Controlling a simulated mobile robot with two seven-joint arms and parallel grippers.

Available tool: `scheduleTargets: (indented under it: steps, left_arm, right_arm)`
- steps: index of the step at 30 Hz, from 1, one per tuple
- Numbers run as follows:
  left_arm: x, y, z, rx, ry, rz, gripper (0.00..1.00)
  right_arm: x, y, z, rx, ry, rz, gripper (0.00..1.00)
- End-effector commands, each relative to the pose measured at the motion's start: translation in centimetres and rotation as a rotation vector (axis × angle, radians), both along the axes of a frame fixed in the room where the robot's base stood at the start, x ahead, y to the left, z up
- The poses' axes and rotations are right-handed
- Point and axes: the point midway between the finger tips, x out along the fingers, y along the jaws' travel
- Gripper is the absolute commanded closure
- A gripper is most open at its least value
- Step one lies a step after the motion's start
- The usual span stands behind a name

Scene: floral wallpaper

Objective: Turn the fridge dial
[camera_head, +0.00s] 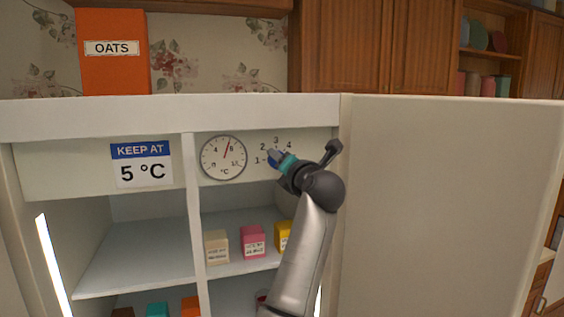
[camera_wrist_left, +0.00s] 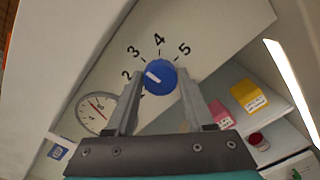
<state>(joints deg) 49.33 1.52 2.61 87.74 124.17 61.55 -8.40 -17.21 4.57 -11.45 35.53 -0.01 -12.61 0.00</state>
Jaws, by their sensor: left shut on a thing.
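The blue fridge dial (camera_wrist_left: 160,77) sits on the white panel inside the fridge top, with the numbers 1 to 5 around it. Its white mark points up and left in the left wrist view, roughly between 2 and 3. My left gripper (camera_wrist_left: 158,88) has its two fingers on either side of the dial and is shut on it. In the head view my left gripper (camera_head: 272,158) covers most of the dial. A round thermometer (camera_head: 223,158) left of the dial has a red needle pointing up and slightly right. My right gripper is not in view.
A sign (camera_head: 142,164) on the panel reads "KEEP AT 5 °C". The open fridge door (camera_head: 440,200) stands close to the right of my arm. Shelves below hold small boxes, including a pink box (camera_head: 253,240). An orange oats box (camera_head: 112,70) stands on top.

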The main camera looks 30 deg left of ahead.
Motion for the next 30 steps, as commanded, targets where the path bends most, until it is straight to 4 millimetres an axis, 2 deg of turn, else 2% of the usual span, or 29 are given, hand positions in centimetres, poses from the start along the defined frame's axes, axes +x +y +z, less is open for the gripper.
scheduleTargets:
  steps: [19, 20, 27, 30]
  left_arm:
    - [0.04, -0.05, -0.08, 0.033, 0.041, -0.001, 1.0]
    - [0.04, -0.05, -0.08, 0.033, 0.041, -0.001, 0.44]
    - [0.03, -0.04, -0.06, 0.034, 0.041, -0.001, 0.17]
    - [0.03, -0.03, -0.05, 0.034, 0.041, -0.001, 0.17]
  right_arm:
    - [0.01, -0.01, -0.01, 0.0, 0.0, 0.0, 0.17]
    - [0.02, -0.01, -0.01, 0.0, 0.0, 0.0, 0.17]
    - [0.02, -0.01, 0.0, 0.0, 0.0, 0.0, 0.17]
    - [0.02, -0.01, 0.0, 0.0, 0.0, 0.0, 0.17]
